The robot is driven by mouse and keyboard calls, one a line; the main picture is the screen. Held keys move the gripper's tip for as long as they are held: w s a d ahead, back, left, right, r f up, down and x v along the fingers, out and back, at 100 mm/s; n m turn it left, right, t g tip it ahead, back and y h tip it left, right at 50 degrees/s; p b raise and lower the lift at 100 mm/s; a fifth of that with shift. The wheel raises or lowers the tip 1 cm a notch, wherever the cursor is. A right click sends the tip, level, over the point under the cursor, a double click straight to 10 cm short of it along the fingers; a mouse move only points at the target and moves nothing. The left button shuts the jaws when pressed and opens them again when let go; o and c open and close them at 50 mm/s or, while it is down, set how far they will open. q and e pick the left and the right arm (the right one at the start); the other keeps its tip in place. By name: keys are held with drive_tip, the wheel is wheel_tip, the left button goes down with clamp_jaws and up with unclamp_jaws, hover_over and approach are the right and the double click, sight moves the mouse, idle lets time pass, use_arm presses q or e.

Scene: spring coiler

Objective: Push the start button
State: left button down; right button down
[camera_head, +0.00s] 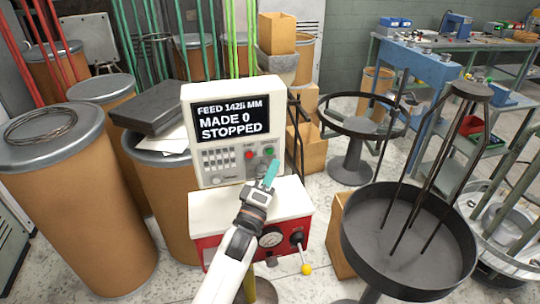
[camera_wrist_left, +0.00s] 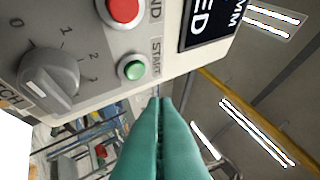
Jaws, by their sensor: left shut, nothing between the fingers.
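The control box (camera_head: 222,95) of the coiler has a screen (camera_head: 230,118) reading "FEED 1425 MM, MADE 0, STOPPED". A green start button (camera_head: 269,151) sits below the screen on the right, next to a red button (camera_head: 249,155). In the left wrist view the green button (camera_wrist_left: 131,67) carries the label START, with the red button (camera_wrist_left: 124,10) and a grey knob (camera_wrist_left: 48,80) near it. My left gripper (camera_head: 272,166) is shut and empty, its teal fingertips just below the green button. In the wrist view the fingertips (camera_wrist_left: 166,100) look apart from it. My right gripper is not in view.
A red and white machine base (camera_head: 290,203) with a gauge and yellow-tipped lever stands under the box. A black round tray with upright rods (camera_head: 385,270) is at right. Brown drums (camera_head: 80,215) crowd the left. A blue workbench (camera_head: 425,70) stands behind.

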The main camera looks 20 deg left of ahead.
use_arm(q)
drive_tip(key=shift+w+a, duration=0.6)
drive_tip(key=shift+w, duration=0.25)
idle(0.8)
drive_tip(key=shift+w, duration=0.1)
idle(0.7)
drive_tip(key=shift+w+a, duration=0.2)
drive_tip(key=shift+w, duration=0.05)
drive_tip(key=shift+w+a, duration=0.2)
drive_tip(key=shift+w, duration=0.05)
idle(0.6)
drive_tip(key=shift+r, duration=0.1)
drive_tip(key=shift+s+d+p, duration=0.3)
drive_tip(key=shift+s+d, duration=0.15)
drive_tip(key=shift+s, duration=0.2)
